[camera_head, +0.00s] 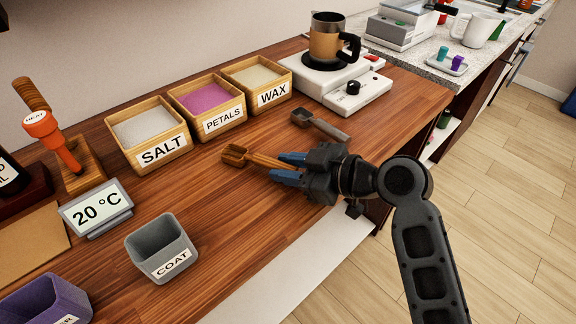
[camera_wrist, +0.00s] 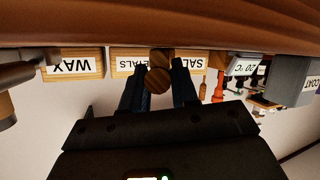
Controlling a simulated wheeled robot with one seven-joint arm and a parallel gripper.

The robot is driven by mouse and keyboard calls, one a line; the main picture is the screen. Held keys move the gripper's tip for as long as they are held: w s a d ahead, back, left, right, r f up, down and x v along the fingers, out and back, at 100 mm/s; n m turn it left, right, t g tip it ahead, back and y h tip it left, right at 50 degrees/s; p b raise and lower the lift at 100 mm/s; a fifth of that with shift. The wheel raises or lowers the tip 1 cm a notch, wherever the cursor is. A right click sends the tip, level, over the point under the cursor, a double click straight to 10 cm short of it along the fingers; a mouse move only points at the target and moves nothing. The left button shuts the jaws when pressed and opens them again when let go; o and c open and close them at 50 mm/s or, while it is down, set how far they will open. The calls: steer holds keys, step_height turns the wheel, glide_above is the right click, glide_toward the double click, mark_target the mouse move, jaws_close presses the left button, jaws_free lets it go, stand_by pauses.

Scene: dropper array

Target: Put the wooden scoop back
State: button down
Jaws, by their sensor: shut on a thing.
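The wooden scoop (camera_head: 237,155) is brown, with its bowl pointing left, in front of the petals box in the head view. My gripper (camera_head: 282,167) is shut on its handle, with the blue-tipped fingers on either side. In the wrist view the round handle end (camera_wrist: 159,79) shows between my fingers (camera_wrist: 160,84). The scoop lies low over the wooden worktop (camera_head: 225,220); I cannot tell whether it touches it. A second, dark grey scoop (camera_head: 318,125) lies behind my gripper.
Boxes of salt (camera_head: 150,136), petals (camera_head: 207,108) and wax (camera_head: 257,87) stand in a row behind. A hot plate (camera_head: 335,85) bears a pot (camera_head: 326,38). A grey coat cup (camera_head: 161,249) and a temperature display (camera_head: 96,208) stand left. The worktop's middle is clear.

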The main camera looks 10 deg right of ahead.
steer(key=c, duration=0.8)
jaws_free()
steer(key=shift+d, duration=0.1)
